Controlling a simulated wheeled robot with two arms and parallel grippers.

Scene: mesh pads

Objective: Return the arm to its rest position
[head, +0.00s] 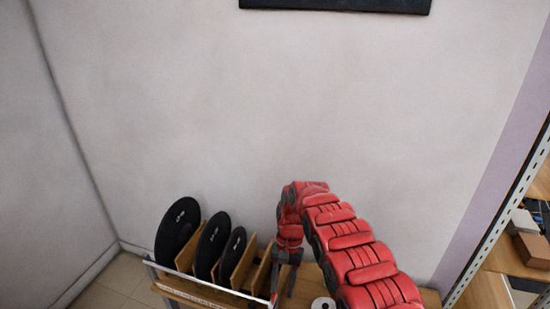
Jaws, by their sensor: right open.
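My red right arm comes in from the lower right and bends down at its far end. Its dark right gripper (282,285) points down at the right end of a wooden rack, open. The fingers are small and I see nothing held between them. The rack (190,291) holds three black round pads in its slots: a large one (177,231), a medium one (212,246) and a small one (233,254). They stand upright, leaning slightly. I cannot tell whether the gripper touches the rack. My left gripper is not in view.
A white ring-shaped item (323,303) lies on the wooden table right of the gripper, partly hidden by my arm. A shelf unit (497,222) with boxes stands at the right. A plain wall is behind, with a dark panel (340,4) at the top.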

